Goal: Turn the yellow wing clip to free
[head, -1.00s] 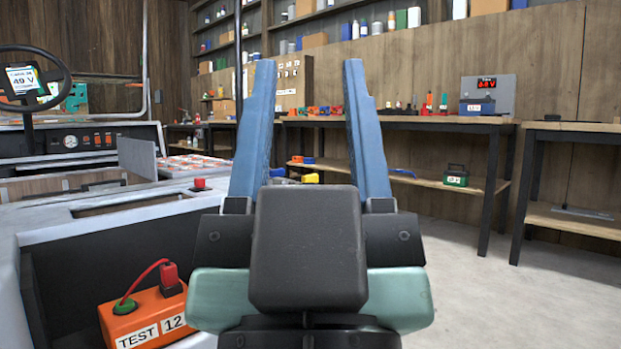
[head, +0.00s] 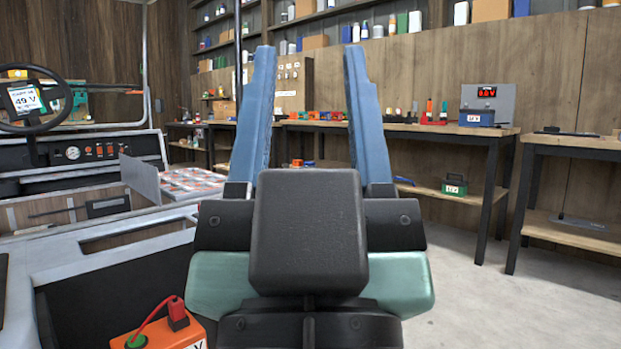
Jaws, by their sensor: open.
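My gripper (head: 309,52) is open and empty, its two blue fingers pointing up and away with a wide gap between them. I cannot make out the yellow wing clip for certain now. A small yellow piece that showed low between the fingers earlier is out of sight, probably behind the dark body of my gripper. Another small yellow thing (head: 15,73) shows at the far left behind the steering wheel, too small to identify. The cart (head: 95,250) lies to the left of my gripper, with a light frame and a dark open bay.
An orange box (head: 165,338) with a red plug sits low in the cart's bay. The steering wheel (head: 62,115) and dashboard (head: 125,140) are at the left. Workbenches (head: 470,132) line the back wall. The floor (head: 480,300) at the right is clear.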

